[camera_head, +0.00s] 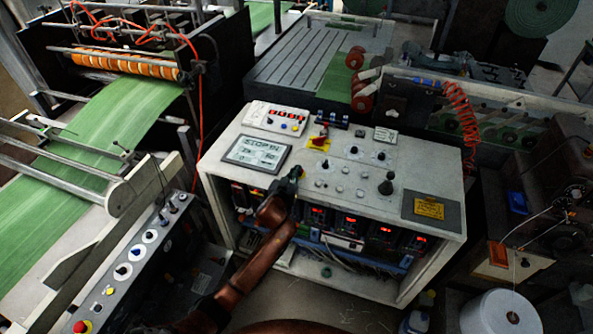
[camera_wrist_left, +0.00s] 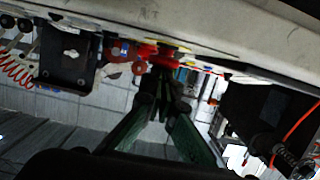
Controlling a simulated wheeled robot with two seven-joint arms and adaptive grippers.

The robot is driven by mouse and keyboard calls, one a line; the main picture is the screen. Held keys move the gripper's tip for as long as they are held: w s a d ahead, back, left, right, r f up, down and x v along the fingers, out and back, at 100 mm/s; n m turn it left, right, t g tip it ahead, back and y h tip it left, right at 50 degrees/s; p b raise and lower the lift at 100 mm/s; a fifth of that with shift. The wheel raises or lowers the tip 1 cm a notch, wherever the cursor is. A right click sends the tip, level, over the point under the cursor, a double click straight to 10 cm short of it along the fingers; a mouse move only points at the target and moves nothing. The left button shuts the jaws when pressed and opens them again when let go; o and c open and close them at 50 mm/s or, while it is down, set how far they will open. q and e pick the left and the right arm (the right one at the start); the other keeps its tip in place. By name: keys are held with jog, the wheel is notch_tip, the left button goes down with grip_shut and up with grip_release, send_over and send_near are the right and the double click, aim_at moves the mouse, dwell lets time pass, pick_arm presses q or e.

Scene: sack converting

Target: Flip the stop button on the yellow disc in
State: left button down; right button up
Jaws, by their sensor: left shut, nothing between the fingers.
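My left gripper (camera_head: 296,174) reaches up to the console top from below, right of the display screen. It is shut and empty. In the left wrist view the closed fingers (camera_wrist_left: 166,82) point at a red button (camera_wrist_left: 164,63) under the yellow disc (camera_wrist_left: 170,45) on the pale panel, which fills the top of that view. The fingers overlap the button there; I cannot tell whether they touch it. My right gripper is not in view.
A second dark panel (camera_head: 140,262) stands at left. A red coiled hose (camera_head: 461,115) hangs behind the console.

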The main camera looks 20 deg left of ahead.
pick_arm(q)
jog(key=shift+s+f, duration=0.2)
jog(key=shift+f, duration=0.55)
jog(key=shift+r+p, duration=0.25)
jog(key=shift+p, duration=0.05)
notch_tip(320, 180, up, 5)
jog(key=p, duration=0.4)
jog(key=shift+r, duration=0.2)
jog(key=v, duration=0.9)
jog(key=shift+s, duration=0.3)
